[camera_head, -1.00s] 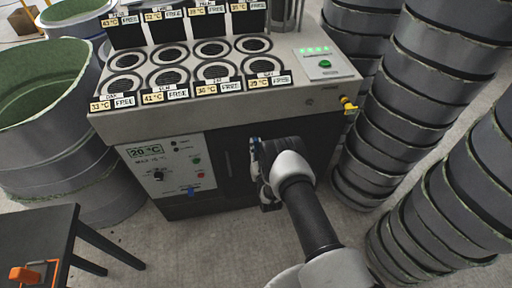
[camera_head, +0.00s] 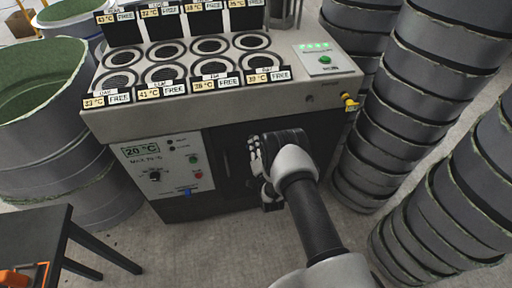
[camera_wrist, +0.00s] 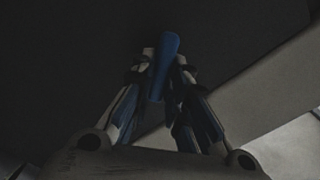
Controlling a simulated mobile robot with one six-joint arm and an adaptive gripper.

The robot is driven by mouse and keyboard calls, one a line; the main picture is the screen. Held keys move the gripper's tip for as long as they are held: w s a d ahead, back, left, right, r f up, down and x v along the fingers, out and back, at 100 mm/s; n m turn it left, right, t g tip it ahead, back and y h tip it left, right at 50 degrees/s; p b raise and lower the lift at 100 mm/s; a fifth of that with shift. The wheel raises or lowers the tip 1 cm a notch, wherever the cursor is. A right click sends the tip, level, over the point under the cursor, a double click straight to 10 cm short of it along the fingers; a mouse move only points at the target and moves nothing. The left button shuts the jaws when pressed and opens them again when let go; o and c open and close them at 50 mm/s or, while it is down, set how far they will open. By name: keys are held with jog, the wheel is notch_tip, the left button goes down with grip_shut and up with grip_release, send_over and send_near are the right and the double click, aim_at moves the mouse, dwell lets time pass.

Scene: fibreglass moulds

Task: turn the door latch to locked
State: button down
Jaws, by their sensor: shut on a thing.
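The door (camera_head: 232,142) is the dark front panel of the grey machine, right of its control panel. My gripper (camera_head: 262,168) is in front of this door, and my wrist hides part of it. In the wrist view my gripper (camera_wrist: 163,62) is shut on a blue tab, the latch (camera_wrist: 168,62), which sits between the two fingertips against a dark surface. In the head view the latch is hidden behind my gripper, so its lock position cannot be told.
The control panel (camera_head: 168,163) shows 20 °C. A yellow fitting (camera_head: 349,101) sticks out at the machine's right. Stacked grey drums (camera_head: 420,90) stand close on the right. A dark table (camera_head: 35,240) is at front left. Floor is clear before the machine.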

jog(key=m+b, duration=0.1)
jog(key=m, duration=0.2)
jog(key=m+b, duration=0.1)
jog(key=m, duration=0.2)
jog(key=shift+f+m, duration=0.2)
jog(key=shift+m, duration=0.4)
jog(key=c, duration=1.6)
grip_release()
jog(key=shift+o, duration=0.2)
jog(key=shift+s, duration=0.1)
jog(key=s+d, duration=0.1)
jog(key=s, duration=1)
jog(key=shift+s+d, duration=0.3)
jog(key=shift+s, duration=0.05)
